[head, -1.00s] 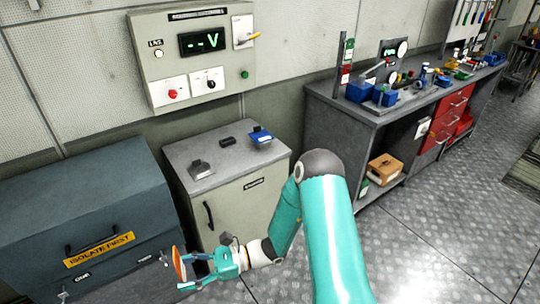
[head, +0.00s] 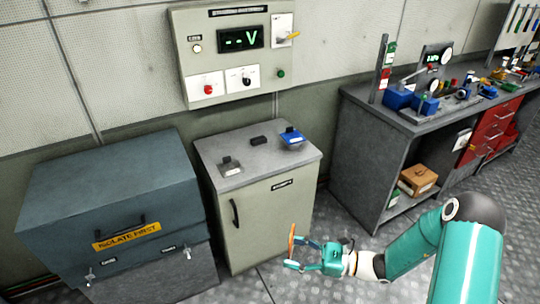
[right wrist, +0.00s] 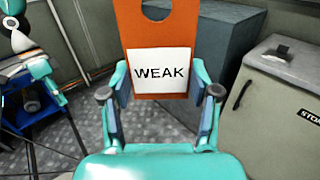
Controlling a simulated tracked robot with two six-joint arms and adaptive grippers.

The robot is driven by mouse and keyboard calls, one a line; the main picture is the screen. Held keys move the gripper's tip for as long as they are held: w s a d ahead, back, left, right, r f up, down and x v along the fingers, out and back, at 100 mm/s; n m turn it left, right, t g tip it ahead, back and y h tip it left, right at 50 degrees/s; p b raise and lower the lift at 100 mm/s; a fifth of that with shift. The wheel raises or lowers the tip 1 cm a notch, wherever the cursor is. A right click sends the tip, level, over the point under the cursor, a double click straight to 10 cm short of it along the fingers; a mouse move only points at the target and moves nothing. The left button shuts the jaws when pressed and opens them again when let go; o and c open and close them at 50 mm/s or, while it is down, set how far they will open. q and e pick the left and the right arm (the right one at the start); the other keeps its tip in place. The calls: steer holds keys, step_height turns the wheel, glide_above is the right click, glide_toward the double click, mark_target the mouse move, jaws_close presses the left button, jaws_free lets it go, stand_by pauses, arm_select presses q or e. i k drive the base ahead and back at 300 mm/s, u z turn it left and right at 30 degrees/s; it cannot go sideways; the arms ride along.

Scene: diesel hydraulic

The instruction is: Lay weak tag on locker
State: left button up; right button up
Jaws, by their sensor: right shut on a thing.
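The weak tag is an orange tag (head: 292,238) with a hole and a white label reading WEAK. My right gripper (head: 299,253) is shut on it and holds it upright. In the right wrist view the tag (right wrist: 160,68) stands between the fingers, label facing the camera. The pale cabinet, seemingly the locker (head: 262,230), has a grey top and a dark handle. In the head view my right gripper is by its lower front right, below top level. The locker also shows at the right of the right wrist view (right wrist: 262,120).
On the locker top are a grey clip-like item (head: 230,166), a small black block (head: 259,141) and a blue item (head: 291,138). The front right of the top is bare. A blue-grey chest (head: 60,220) stands left, a workbench (head: 365,130) right, a wall panel (head: 190,60) above.

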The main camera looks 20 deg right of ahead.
mark_target(267, 161)
steer(key=z, duration=0.05)
steer(key=i, duration=1.45)
steer(key=u, duration=0.1)
